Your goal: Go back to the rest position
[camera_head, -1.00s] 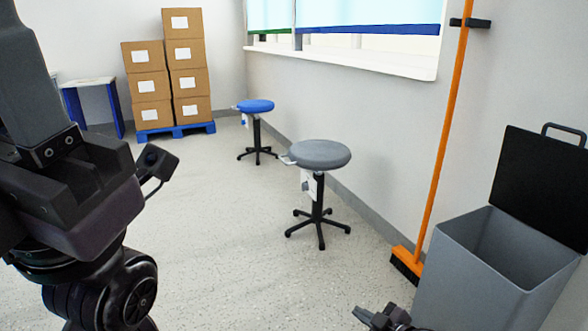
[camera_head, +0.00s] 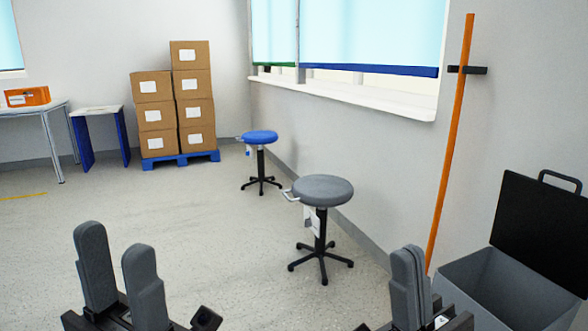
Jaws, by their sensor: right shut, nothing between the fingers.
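My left gripper (camera_head: 121,272) is at the lower left of the head view. Its two grey fingers point up with a clear gap between them, and nothing is in the gap. My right gripper (camera_head: 410,278) is at the lower right, in front of the grey bin. Its two grey fingers point up and lie together with nothing between them. No rotary switch shows in this view.
A grey bin (camera_head: 453,283) with its black lid (camera_head: 540,228) open stands at the right. An orange broom (camera_head: 450,150) hangs on the wall. A grey stool (camera_head: 322,190) and a blue stool (camera_head: 259,137) stand ahead. Boxes (camera_head: 155,116) are stacked at the back. The left floor is clear.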

